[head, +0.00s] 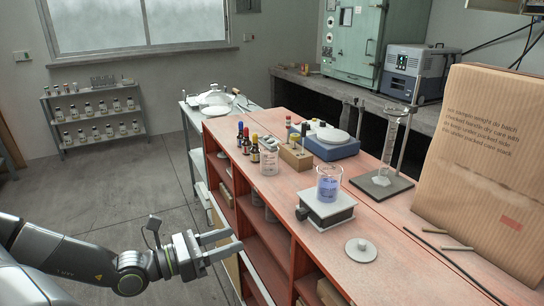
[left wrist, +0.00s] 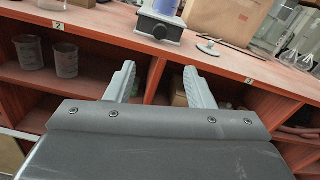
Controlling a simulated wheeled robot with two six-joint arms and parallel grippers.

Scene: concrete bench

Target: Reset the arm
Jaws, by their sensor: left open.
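My left gripper (head: 222,246) is open and empty in the head view, left of the red bench's front side and below its top. The left wrist view shows its two fingers (left wrist: 160,82) spread apart, with the open shelves of the bench beyond them and nothing between them. My left arm comes in from the lower left of the head view. My right gripper is not in view.
A beaker of blue liquid (head: 328,183) stands on a small stand (head: 325,209) on the red bench (head: 330,268). A round lid (head: 361,250) lies near the front. A large cardboard box (head: 485,160) stands at right. The floor (head: 120,205) at left is clear.

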